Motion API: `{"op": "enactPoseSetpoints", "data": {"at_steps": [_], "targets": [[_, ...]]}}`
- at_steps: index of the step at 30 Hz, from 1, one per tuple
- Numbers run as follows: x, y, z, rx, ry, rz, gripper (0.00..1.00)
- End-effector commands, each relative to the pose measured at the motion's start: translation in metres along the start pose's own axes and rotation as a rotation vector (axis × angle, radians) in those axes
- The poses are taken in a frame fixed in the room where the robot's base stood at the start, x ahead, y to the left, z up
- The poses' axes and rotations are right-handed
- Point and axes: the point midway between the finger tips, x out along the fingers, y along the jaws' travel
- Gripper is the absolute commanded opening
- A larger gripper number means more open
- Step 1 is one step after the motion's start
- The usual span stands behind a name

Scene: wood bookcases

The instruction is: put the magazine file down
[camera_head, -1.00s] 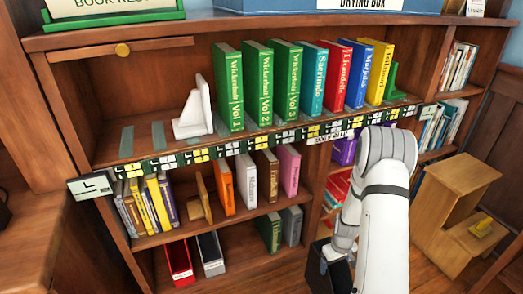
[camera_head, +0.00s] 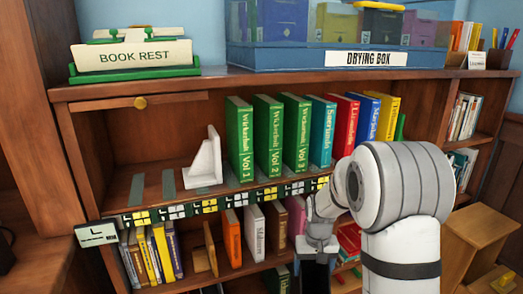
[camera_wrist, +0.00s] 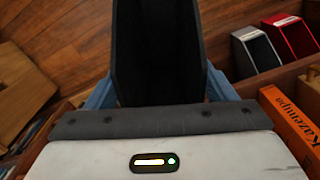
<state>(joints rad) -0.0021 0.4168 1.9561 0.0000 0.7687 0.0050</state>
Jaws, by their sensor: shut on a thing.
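My gripper (camera_head: 317,252) is low in front of the bookcase, right of the middle of the head view. It is shut on a dark magazine file (camera_head: 315,280), whose lower part is cut off by the frame edge. In the wrist view the black magazine file (camera_wrist: 158,50) stands between my two blue fingers (camera_wrist: 160,95), with its hollow inside facing the camera. A red magazine file (camera_wrist: 290,36) and a grey magazine file (camera_wrist: 258,50) stand at the right of the wrist view, apart from the held one.
The middle shelf (camera_head: 150,195) has bare room left of the white bookend (camera_head: 205,162). Several upright books fill its right part. A lower shelf holds books, including an orange one (camera_head: 232,238). A wooden step stool (camera_head: 475,240) stands at right. A drying box (camera_head: 340,40) sits on top.

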Motion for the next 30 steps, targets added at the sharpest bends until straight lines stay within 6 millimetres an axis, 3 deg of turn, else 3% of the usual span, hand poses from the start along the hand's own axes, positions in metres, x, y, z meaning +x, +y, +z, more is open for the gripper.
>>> {"op": "enactPoseSetpoints", "data": {"at_steps": [14, 30], "targets": [[-0.033, 0.001, 0.002, -0.002, 0.000, 0.000, 0.29], [-0.113, 0.001, 0.011, -0.003, -0.001, 0.000, 0.29]]}}
